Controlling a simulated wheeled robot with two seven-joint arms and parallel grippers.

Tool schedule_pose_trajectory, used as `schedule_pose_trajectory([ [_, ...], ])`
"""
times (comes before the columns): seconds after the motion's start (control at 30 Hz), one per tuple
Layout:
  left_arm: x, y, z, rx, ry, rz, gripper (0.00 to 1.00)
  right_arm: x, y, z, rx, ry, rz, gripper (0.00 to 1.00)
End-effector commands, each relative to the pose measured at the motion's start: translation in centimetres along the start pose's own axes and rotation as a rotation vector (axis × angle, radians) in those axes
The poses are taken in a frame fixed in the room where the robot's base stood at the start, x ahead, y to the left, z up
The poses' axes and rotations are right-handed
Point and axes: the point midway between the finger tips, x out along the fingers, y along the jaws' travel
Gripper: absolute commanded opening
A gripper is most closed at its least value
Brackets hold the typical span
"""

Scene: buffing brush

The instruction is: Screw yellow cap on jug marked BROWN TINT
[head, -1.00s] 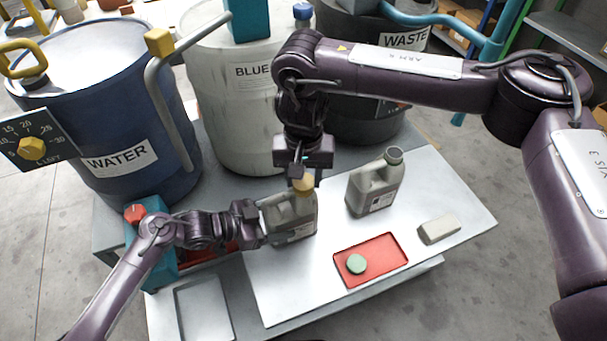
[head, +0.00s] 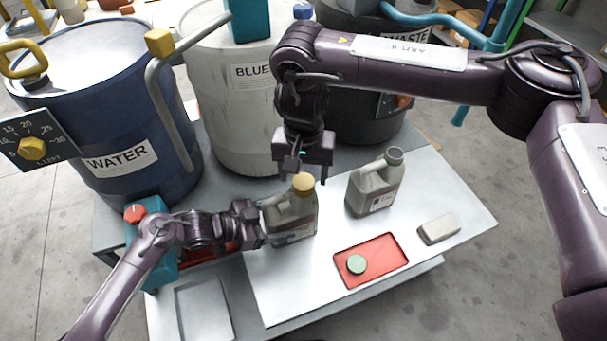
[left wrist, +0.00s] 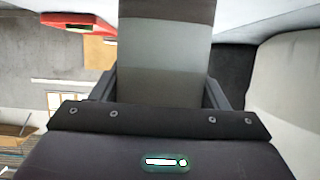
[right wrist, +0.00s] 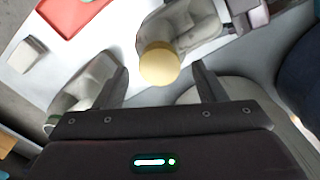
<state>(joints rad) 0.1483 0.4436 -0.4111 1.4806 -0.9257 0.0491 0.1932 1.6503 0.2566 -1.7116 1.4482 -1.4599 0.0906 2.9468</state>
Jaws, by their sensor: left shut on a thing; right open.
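The yellow cap (head: 303,183) sits on the mouth of the left jug (head: 294,221), which stands upright on the white table. The jug's label is too small to read. My left gripper (head: 262,222) is shut on this jug from the left side; the jug's grey body fills the space between the fingers in the left wrist view (left wrist: 165,60). My right gripper (head: 305,172) is open just above and behind the cap, with nothing between its fingers. In the right wrist view the cap (right wrist: 160,65) shows beyond the gap between the open fingers (right wrist: 163,82).
A second jug (head: 374,187), with an uncapped-looking dark top, stands to the right. A red tray (head: 385,262) holds a green cap (head: 356,264). A pale block (head: 439,229) lies farther right. Large drums, including a blue WATER drum (head: 110,120), stand behind the table.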

Motion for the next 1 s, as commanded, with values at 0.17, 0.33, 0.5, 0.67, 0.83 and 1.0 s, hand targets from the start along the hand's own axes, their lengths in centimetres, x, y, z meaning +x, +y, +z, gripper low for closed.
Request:
schedule_pose_trajectory([
  [0.17,0.0,0.0,0.0,0.000,0.000,0.000,0.04,-2.5,0.0,-0.1,-0.001,0.004,0.000,0.64],
  [0.33,0.0,0.0,0.0,0.000,0.000,0.000,0.04,-3.1,0.0,0.0,0.000,0.000,0.001,0.64],
  [0.5,0.0,0.0,0.0,0.000,0.000,0.001,0.04,-3.1,0.0,0.0,0.000,0.000,0.001,0.64],
  [0.67,0.0,0.0,0.0,0.000,0.000,0.000,0.04,-3.1,0.0,0.0,-0.030,0.000,0.001,0.60],
  [0.83,0.0,0.0,0.0,0.000,0.000,0.000,0.04,-3.3,0.0,0.0,-0.229,0.000,0.001,0.60],
  [1.0,0.0,0.0,0.0,0.000,0.000,0.000,0.04,-3.6,0.0,0.0,-0.584,0.000,0.001,0.60],
])
